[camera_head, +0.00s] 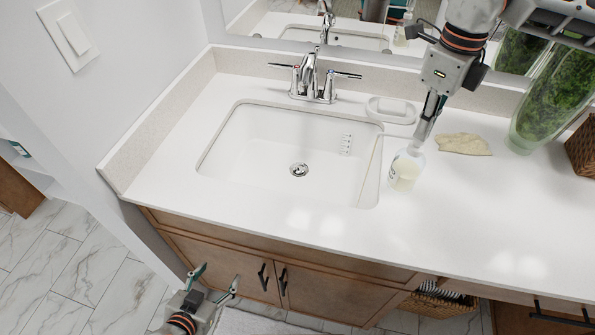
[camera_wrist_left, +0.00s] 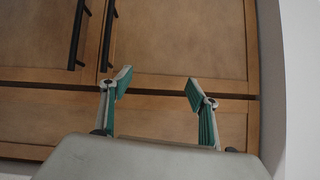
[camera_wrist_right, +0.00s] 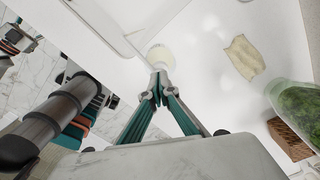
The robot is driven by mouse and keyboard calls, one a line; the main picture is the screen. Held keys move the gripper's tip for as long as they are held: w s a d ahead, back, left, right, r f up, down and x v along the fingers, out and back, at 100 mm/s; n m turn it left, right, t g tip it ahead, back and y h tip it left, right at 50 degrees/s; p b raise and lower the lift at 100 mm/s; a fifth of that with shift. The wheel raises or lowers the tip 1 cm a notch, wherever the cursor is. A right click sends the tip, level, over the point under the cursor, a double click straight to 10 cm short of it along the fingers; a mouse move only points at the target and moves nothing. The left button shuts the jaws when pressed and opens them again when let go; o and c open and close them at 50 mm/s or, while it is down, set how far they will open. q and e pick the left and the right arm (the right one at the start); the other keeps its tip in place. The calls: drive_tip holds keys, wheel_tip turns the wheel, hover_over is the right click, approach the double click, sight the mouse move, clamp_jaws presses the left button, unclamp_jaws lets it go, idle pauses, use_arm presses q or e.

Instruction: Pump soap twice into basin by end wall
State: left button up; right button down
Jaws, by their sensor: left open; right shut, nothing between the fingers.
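The soap bottle (camera_head: 405,173), clear with pale liquid, stands upright on the counter just right of the white basin (camera_head: 250,165), which is set near the end wall. My right gripper (camera_head: 417,142) is shut and empty, pointing down over the bottle's top and hiding its pump head. In the right wrist view the bottle (camera_wrist_right: 161,56) shows just beyond the shut fingertips (camera_wrist_right: 158,88); I cannot tell whether they touch the pump. My left gripper (camera_head: 217,279) is open and empty, low in front of the cabinet doors, which fill the left wrist view.
A chrome faucet (camera_head: 315,84) stands behind the basin. A soap dish (camera_head: 391,110), a beige cloth (camera_head: 463,144) and a green-filled glass vase (camera_head: 545,115) are on the counter. The counter's front right part (camera_head: 470,225) is clear. A mirror runs along the back.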

drive_tip(key=shift+f, duration=0.1)
drive_tip(key=shift+r+p, duration=1.45)
drive_tip(key=shift+r, duration=0.25)
drive_tip(key=shift+f, duration=0.25)
drive_tip(key=shift+f+b, duration=1.05)
drive_tip(key=shift+f, duration=0.4)
drive_tip(key=shift+r+p, duration=1.4)
drive_tip(key=shift+r, duration=0.3)
